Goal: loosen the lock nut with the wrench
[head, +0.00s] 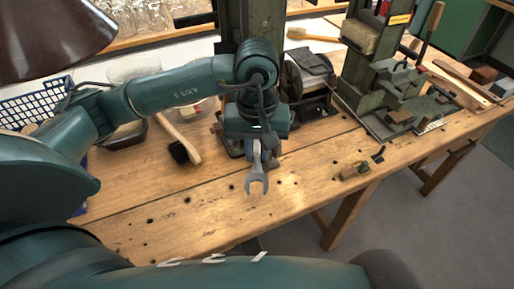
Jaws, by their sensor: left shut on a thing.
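My left gripper (256,136) is shut on a grey open-ended wrench (257,180). The wrench hangs down from it with its open jaw toward the front of the wooden bench, and appears to be above the bench top. The wrench's upper part is hidden by the gripper. I cannot make out the lock nut; it may be on the green machine (397,95) at the right or hidden behind my arm. My right gripper does not show.
The wooden bench (190,215) is mostly clear in front. A brush with dark bristles (179,152) lies left of the gripper. A blue basket (35,103) and glass bowls stand at the left. A small wood and brass piece (352,170) lies near the front edge.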

